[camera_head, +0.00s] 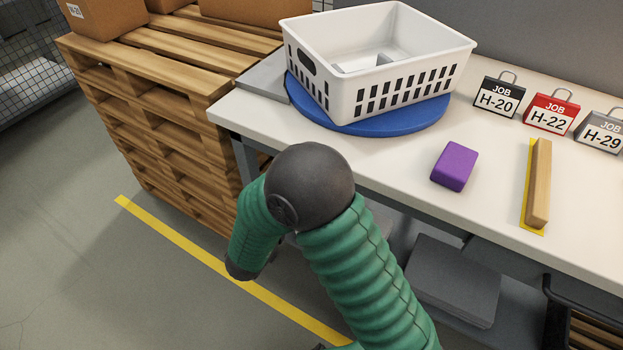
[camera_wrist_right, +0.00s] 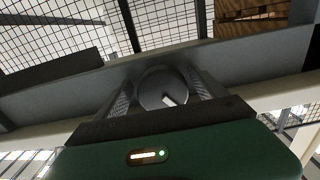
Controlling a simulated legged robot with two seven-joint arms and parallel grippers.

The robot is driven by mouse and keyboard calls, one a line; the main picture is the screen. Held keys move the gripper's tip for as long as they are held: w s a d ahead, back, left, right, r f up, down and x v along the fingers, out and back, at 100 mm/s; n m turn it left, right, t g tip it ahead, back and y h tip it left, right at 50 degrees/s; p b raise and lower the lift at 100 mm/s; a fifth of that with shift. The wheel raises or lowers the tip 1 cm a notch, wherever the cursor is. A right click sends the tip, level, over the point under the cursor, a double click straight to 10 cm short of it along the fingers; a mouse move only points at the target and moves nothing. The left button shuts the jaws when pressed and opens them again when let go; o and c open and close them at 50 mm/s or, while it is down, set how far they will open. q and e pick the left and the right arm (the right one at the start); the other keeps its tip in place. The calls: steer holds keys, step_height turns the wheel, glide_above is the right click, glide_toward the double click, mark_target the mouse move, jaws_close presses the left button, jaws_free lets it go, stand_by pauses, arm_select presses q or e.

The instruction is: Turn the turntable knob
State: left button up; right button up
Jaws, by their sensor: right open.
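The blue turntable (camera_head: 385,125) lies on the white bench top (camera_head: 390,165) and carries a white slotted basket (camera_head: 400,85). In the right wrist view, a round dark grey knob (camera_wrist_right: 161,88) with a pale mark on its face sits at a grey beam (camera_wrist_right: 60,92). My right gripper (camera_wrist_right: 161,92) is open, with one finger on each side of the knob. I cannot tell whether the fingers touch it. In the head view my green right arm bends in front of the bench edge; its gripper and the knob do not show there. My left gripper is not in view.
A purple block (camera_head: 455,166) and a wooden strip (camera_head: 538,183) on a yellow strip lie on the bench. Job tags (camera_head: 497,98) stand behind them. Stacked pallets (camera_head: 160,110) with boxes stand at the left. Grey boards (camera_head: 453,280) lie on a lower shelf.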

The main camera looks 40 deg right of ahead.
steer(key=shift+a+r, duration=0.15)
steer(key=shift+a, duration=0.3)
steer(key=shift+c, duration=1)
steer(key=shift+d, duration=0.25)
steer(key=c, duration=1.1)
steer(key=shift+r+n+p, duration=0.15)
steer(key=shift+n+p, duration=0.15)
steer(key=shift+p, duration=0.3)
steer(key=n+p, duration=0.5)
steer(key=p, duration=0.4)
steer(key=shift+r, duration=0.15)
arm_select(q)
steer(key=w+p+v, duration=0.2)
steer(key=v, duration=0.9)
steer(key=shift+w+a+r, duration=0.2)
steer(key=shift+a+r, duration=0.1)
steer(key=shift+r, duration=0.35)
arm_select(e)
steer(key=shift+f+n, duration=0.25)
steer(key=shift+n, duration=0.55)
